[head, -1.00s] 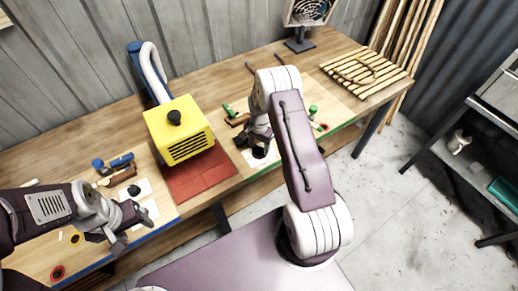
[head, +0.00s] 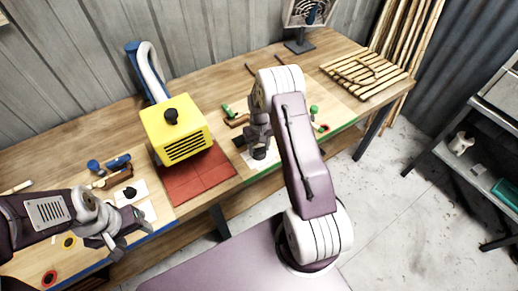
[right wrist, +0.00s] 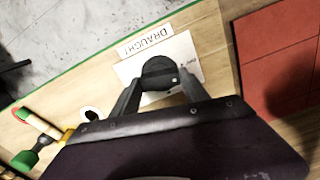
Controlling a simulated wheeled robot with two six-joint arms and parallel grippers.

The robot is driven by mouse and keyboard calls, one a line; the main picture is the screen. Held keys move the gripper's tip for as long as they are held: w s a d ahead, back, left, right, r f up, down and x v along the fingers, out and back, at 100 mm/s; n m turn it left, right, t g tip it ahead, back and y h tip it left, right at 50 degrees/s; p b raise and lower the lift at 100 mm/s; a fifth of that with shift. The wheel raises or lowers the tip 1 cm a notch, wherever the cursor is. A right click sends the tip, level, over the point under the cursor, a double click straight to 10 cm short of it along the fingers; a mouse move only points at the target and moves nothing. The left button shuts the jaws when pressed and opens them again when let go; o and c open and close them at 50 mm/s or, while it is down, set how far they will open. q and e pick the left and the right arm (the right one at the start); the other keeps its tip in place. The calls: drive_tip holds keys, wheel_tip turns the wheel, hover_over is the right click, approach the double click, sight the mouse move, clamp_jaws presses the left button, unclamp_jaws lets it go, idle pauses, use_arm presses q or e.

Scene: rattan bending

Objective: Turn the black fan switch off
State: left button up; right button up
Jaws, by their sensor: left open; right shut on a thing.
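The black fan switch (right wrist: 159,71) is a round knob on a white plate (right wrist: 187,52) beside a label reading "DRAUGHT" in the right wrist view. My right gripper (right wrist: 160,84) is shut on the knob, one finger on each side. In the head view my right gripper (head: 259,147) is over the right part of the bench and hides most of the knob. The fan (head: 309,12) stands at the back of the bench, partly cut off. My left gripper (head: 128,230) is open and empty near the bench's front left edge.
Another black knob (head: 130,192) sits on a white card near my left gripper. Green-handled tools (right wrist: 28,160) lie beside the switch plate. A slatted wooden rack (head: 365,72) lies at the right.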

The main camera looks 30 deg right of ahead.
sight(259, 150)
drive_tip(key=shift+n, duration=1.1)
drive_tip(key=shift+w, duration=0.1)
drive_tip(key=o, duration=1.4)
wheel_tip(259, 150, up, 9)
drive_tip(key=shift+r+b, duration=0.1)
drive_tip(key=shift+b, duration=0.85)
